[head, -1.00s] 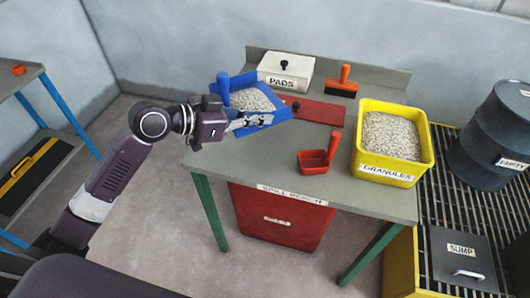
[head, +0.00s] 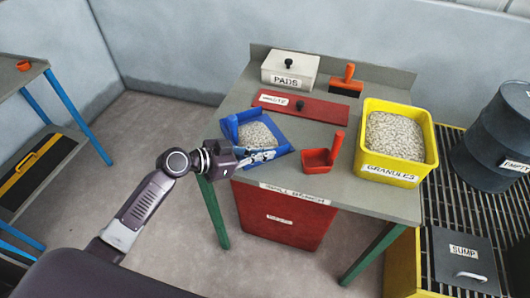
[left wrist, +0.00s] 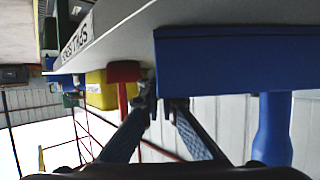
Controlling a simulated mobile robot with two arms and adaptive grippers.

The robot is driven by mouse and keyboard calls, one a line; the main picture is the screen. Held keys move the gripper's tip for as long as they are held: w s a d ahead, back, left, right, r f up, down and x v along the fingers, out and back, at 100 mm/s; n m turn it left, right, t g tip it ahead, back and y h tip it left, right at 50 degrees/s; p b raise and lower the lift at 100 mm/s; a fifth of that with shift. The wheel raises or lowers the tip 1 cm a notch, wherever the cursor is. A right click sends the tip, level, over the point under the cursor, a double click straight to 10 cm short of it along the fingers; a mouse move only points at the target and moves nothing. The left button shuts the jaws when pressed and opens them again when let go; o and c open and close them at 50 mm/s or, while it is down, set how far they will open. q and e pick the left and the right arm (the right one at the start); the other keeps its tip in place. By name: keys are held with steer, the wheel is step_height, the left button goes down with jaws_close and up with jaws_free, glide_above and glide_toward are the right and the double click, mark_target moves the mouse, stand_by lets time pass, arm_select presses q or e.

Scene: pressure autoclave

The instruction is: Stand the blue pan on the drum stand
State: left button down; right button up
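The blue pan (head: 284,133), filled with pale granules (head: 256,134), is level at the left front of the grey bench. I cannot tell whether it rests there or hangs just above. My left gripper (head: 268,155) reaches in from the left and is closed on the pan's near edge. In the left wrist view the pan's blue wall (left wrist: 235,60) is right beside the fingertips (left wrist: 165,105). The slatted drum stand (head: 405,228) is at the right, with a dark "EMPTY" drum (head: 497,135) on it. My right gripper is out of view.
On the bench (head: 225,180) are an orange scoop (head: 316,158), a yellow granules tub (head: 368,170), a red lid (head: 325,108), a pads box (head: 300,66) and an orange brush (head: 348,77). A "SUMP" plate (head: 463,262) covers the stand's near part.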

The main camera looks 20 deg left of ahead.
arm_select(q)
steer(key=c, duration=2.7)
jaws_free()
steer(key=shift+f, duration=0.15)
steer(key=o, duration=0.5)
steer(key=shift+o, duration=0.2)
